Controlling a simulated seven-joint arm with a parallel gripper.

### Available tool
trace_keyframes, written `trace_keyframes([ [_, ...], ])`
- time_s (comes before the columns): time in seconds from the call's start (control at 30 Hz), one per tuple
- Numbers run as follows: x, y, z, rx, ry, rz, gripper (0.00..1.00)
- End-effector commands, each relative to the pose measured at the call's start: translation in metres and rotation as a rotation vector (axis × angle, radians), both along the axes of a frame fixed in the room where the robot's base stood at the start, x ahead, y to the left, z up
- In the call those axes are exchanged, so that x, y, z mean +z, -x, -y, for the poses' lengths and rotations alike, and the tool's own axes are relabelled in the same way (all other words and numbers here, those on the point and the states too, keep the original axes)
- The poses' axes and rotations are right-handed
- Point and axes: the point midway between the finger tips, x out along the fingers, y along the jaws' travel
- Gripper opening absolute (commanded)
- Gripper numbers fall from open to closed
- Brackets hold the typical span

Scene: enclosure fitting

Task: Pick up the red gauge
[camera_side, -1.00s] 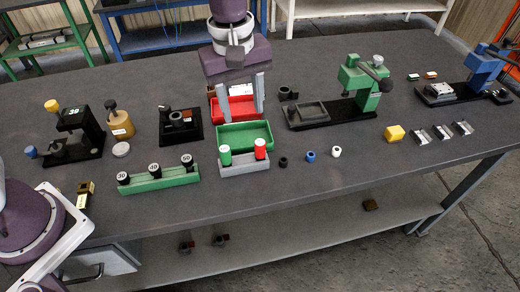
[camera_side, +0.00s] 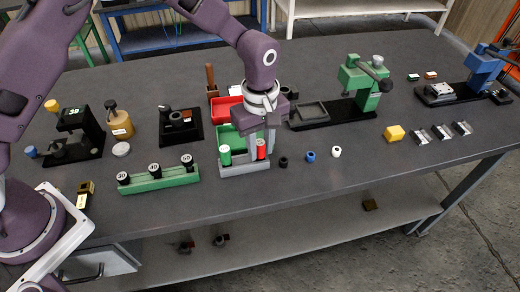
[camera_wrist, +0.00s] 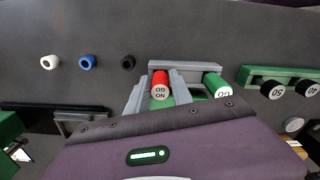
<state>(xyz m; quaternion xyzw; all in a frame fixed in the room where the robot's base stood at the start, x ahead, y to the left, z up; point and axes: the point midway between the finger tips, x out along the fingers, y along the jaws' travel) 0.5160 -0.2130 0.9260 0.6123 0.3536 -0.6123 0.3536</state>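The red gauge (camera_side: 261,149), a short red cylinder with a white top marked GO / NO, stands upright in a grey holder (camera_side: 236,170). My gripper (camera_side: 260,158) points down over the holder's right end. Its fingers are on either side of the red gauge and partly hide it. In the wrist view, the red gauge (camera_wrist: 160,86) sits between the two fingertips (camera_wrist: 161,84). The fingers look open, with little gap beside the gauge; contact cannot be made out. The green gauge (camera_side: 225,155) stands in the holder's left end.
A green tray (camera_side: 229,138) and a red tray (camera_side: 222,107) lie behind the holder. A green rack with black gauges (camera_side: 158,180) stands left. Black (camera_side: 283,162), blue (camera_side: 310,156) and white (camera_side: 336,152) rings lie right. The table in front is clear.

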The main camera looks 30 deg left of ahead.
Motion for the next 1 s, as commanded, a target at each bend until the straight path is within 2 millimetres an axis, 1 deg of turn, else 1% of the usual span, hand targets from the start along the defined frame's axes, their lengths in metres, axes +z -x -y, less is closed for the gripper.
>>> trace_keyframes([
  [0.03,0.0,0.0,0.0,0.0,0.0,0.0,0.15],
  [0.1,0.0,0.0,0.0,0.0,0.0,0.0,0.01],
  [0.13,0.0,0.0,0.0,0.0,0.0,0.0,0.0],
  [0.4,0.001,0.0,0.0,0.0,0.0,0.001,0.0],
  [0.47,0.005,0.0,0.0,0.0,0.001,0.002,0.0],
  [0.57,0.024,-0.001,0.001,-0.001,0.002,0.005,0.0],
  [0.7,0.062,-0.001,0.001,-0.001,0.002,0.006,0.0],
  [0.8,0.083,-0.001,0.0,-0.001,0.002,0.005,0.0],
  [0.87,0.092,-0.001,-0.001,0.002,0.001,0.003,0.0],
  [0.97,0.102,-0.003,-0.015,0.031,0.0,0.001,0.0],
  [1.0,0.104,-0.005,-0.027,0.054,-0.001,0.0,0.0],
])
